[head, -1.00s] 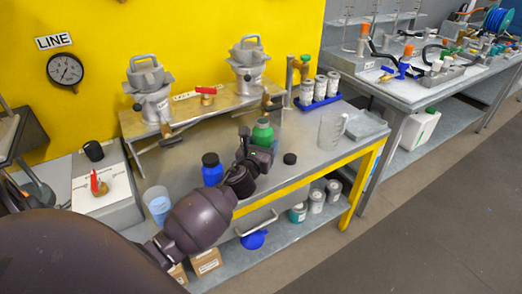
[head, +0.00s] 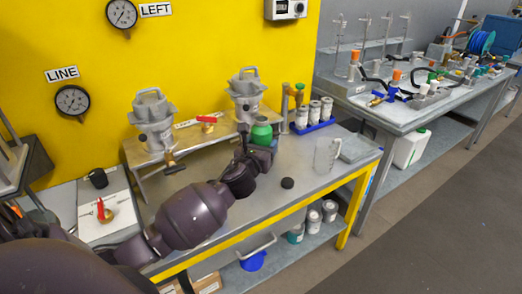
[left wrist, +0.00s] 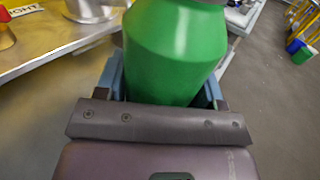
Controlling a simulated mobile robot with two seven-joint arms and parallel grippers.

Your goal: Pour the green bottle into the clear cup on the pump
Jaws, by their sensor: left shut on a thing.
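My left gripper (head: 260,152) is shut on the green bottle (head: 261,132) and holds it roughly upright, in front of the right grey pump (head: 245,100). In the left wrist view the green bottle (left wrist: 175,50) fills the space between the fingers (left wrist: 160,90). Its mouth is out of that view. A left grey pump (head: 153,125) stands on the same raised shelf. I cannot make out a clear cup on either pump. A clear jug (head: 326,156) stands on the bench to the right. My right gripper is not in view.
A black cap (head: 287,183) lies on the bench (head: 312,178). A red-handled valve (head: 208,124) sits between the pumps. The bench around the cap is clear.

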